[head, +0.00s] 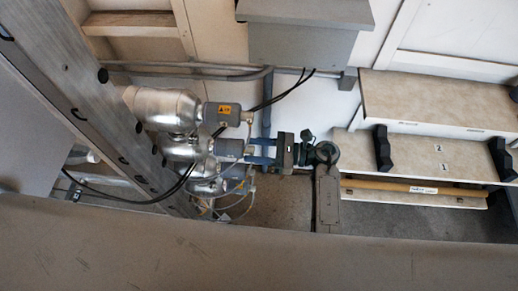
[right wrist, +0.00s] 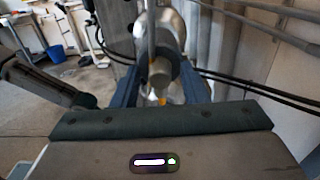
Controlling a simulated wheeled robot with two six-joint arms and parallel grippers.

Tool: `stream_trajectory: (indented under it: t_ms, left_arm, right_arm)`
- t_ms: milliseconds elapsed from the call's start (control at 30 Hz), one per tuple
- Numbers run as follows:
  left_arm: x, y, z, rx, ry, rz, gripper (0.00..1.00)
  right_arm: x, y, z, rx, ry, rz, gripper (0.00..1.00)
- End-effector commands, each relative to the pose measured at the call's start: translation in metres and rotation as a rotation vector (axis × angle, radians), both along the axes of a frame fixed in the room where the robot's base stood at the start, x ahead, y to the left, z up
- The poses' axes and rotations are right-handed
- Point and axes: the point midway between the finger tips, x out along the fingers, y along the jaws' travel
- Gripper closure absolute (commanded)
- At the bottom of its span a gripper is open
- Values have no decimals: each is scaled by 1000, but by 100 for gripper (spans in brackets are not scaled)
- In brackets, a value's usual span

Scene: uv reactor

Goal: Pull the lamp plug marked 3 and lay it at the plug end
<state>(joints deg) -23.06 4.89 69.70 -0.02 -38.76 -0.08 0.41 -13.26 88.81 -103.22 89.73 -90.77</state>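Three silver reactor cylinders (head: 165,107) are stacked at left centre in the head view. Grey lamp plugs stick out to their right: an upper one (head: 222,114) with an orange warning label, a middle one (head: 230,147) and a partly hidden lower one. I cannot read a 3 on any plug. My right gripper (head: 256,151) points left at the middle plug's outer end. In the right wrist view its blue fingers (right wrist: 160,93) are apart, with a plug (right wrist: 160,76) seen in the gap between them; contact is not visible. My left gripper is not in view.
Pale shelves (head: 425,152) at right carry small marks 1 and 2 and black cradles (head: 382,148). A rod (head: 375,186) below has a white label (head: 423,190), too small to read surely. Black cables cross near the plugs. A metal beam (head: 85,75) stands left.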

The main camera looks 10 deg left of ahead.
Motion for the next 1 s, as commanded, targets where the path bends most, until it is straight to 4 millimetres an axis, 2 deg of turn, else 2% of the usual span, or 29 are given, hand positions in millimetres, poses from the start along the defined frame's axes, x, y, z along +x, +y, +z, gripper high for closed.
stream_trajectory:
  t_ms: [100,133,300,333,767,1000]
  left_arm:
    - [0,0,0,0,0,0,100]
    - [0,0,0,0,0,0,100]
    - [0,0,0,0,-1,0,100]
    - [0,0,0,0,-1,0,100]
    - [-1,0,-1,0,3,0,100]
    - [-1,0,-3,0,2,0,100]
  right_arm:
    - [0,0,0,0,0,0,60]
    - [0,0,0,0,0,0,64]
    - [0,0,0,0,0,0,97]
    - [0,0,0,0,0,0,100]
    - [0,-3,0,-1,0,0,100]
    - [0,-13,-1,-1,0,0,100]
